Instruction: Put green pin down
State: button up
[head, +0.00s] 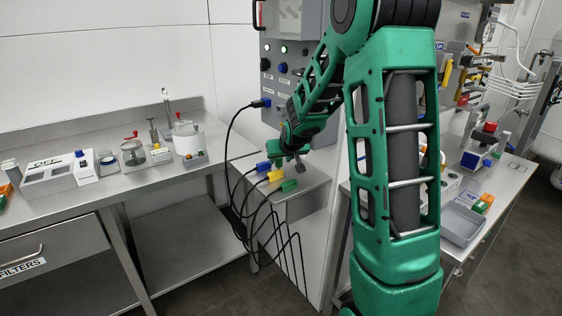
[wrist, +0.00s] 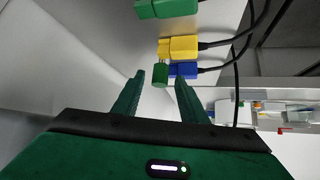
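The green pin (wrist: 160,75) is a short dark green cylinder in the wrist view, just beyond and between my fingertips. A gap shows between it and each finger. My gripper (wrist: 159,80) is open around the near side of the pin, with no finger seen touching it. In the head view my gripper (head: 288,155) is low over the grey metal ledge (head: 308,192), close to the plugs. I cannot pick out the pin in the head view. I cannot tell whether the pin's base rests on the ledge.
Blue (head: 263,166), yellow (head: 275,176) and green (head: 289,186) cabled plugs lie on the ledge; the yellow (wrist: 180,48) and blue (wrist: 184,70) ones are right beside the pin. Black cables hang down. A control panel (head: 284,75) stands behind. A steel bench (head: 120,180) with lab items is left.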

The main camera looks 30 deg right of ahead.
jog(key=v, duration=1.1)
jog(key=s+f+g, duration=0.1)
jog(key=s+g, duration=0.1)
jog(key=s, duration=0.6)
jog(key=s+a+f+m+g, duration=0.1)
jog(key=s+g, duration=0.1)
jog(key=s, duration=0.7)
jog(key=shift+s+a+f+y, duration=0.25)
jog(key=shift+s+y, duration=0.1)
jog(key=shift+y, duration=0.05)
jog(key=shift+o, duration=0.5)
jog(key=s+a+f+g+y, duration=0.1)
jog(key=s+a+g, duration=0.1)
jog(key=s, duration=0.7)
jog(key=s+a+f+m+g+y, duration=0.1)
jog(key=s+a+g, duration=0.1)
jog(key=s, duration=0.7)
jog(key=shift+m+g, duration=0.3)
jog(key=shift+s+a, duration=0.15)
jog(key=shift+s, duration=0.2)
jog(key=shift+c, duration=1.3)
jog(key=shift+s, duration=0.1)
jog(key=shift+c, duration=0.2)
